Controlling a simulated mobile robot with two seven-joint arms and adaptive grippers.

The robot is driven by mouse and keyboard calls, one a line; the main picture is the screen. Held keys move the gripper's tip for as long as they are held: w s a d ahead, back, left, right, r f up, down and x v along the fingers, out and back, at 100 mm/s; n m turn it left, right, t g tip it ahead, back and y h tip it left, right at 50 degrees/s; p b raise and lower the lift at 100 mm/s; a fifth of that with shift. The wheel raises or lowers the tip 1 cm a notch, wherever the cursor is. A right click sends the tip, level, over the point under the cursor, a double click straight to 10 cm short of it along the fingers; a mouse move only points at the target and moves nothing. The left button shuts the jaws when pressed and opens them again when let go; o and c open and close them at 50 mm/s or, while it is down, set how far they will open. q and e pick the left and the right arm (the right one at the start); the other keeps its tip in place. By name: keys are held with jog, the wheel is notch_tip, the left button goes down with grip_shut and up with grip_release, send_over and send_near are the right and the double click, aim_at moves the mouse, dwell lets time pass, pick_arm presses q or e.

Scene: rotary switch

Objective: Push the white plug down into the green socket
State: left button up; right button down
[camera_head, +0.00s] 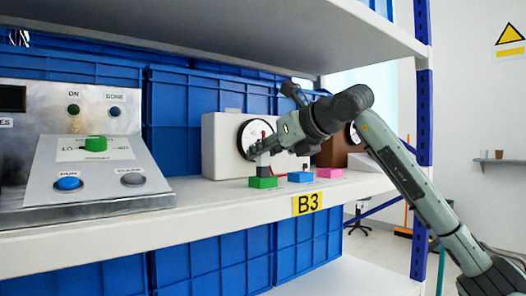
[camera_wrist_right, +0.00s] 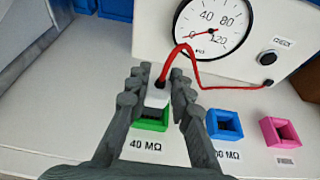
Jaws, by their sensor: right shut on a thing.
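My right gripper (camera_head: 262,152) is above the green socket (camera_head: 263,183) on the shelf. In the right wrist view its two fingers (camera_wrist_right: 157,90) are shut on the white plug (camera_wrist_right: 157,98), one on each side. A red cable (camera_wrist_right: 184,46) rises from the plug's top and runs to the gauge box. The plug is over the green socket (camera_wrist_right: 150,124), whose front part shows below it with the label 40 MΩ. The fingers hide the socket's sides, and I cannot tell whether the plug's lower end is inside it. My left gripper is not in view.
A blue socket (camera_wrist_right: 224,125) and a pink socket (camera_wrist_right: 281,132) stand to the right of the green one. The white gauge box (camera_wrist_right: 160,35) stands close behind. A control panel (camera_head: 85,150) stands on the left; an upper shelf (camera_head: 250,30) hangs above.

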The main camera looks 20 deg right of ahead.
jog(key=shift+f+b, duration=0.75)
jog(key=shift+f, duration=0.25)
jog(key=c, duration=1.3)
grip_release()
jog(key=v, duration=1.2)
